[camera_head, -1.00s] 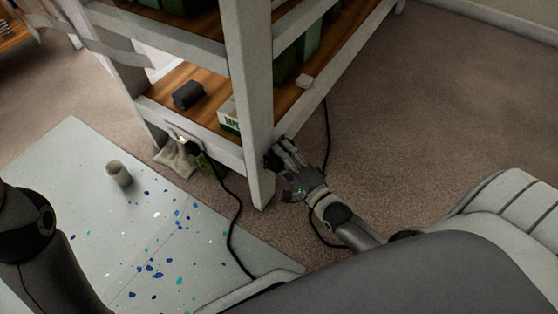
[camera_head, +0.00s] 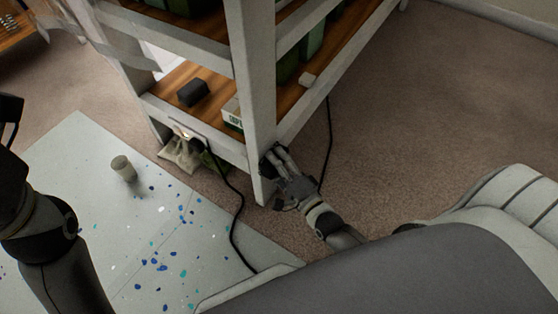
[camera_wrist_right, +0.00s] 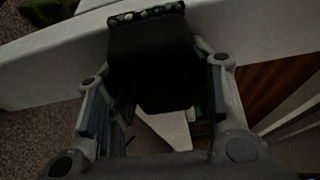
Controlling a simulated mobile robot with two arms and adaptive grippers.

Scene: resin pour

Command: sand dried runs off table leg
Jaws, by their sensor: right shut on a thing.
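The white table leg (camera_head: 258,110) stands upright at the near corner of a shelved table, its foot on the carpet. In the right wrist view a pale beam (camera_wrist_right: 50,72), which looks like this leg, crosses the picture. My right gripper (camera_head: 273,160) is low beside the leg, on its right side. It is shut on a black block (camera_wrist_right: 155,65), which lies against or very close to the pale beam. A row of pale bumps lines the block's far edge. Contact and any dried runs behind the block are hidden. My left arm is at the left edge; its gripper is out of view.
A black cable (camera_head: 239,220) runs over the floor near the leg. A crumpled cloth (camera_head: 182,153) lies under the table. A paint-spotted mat (camera_head: 85,215) carries a cup (camera_head: 123,168). A dark block (camera_head: 192,93) lies on the lower shelf. Carpet at right is clear.

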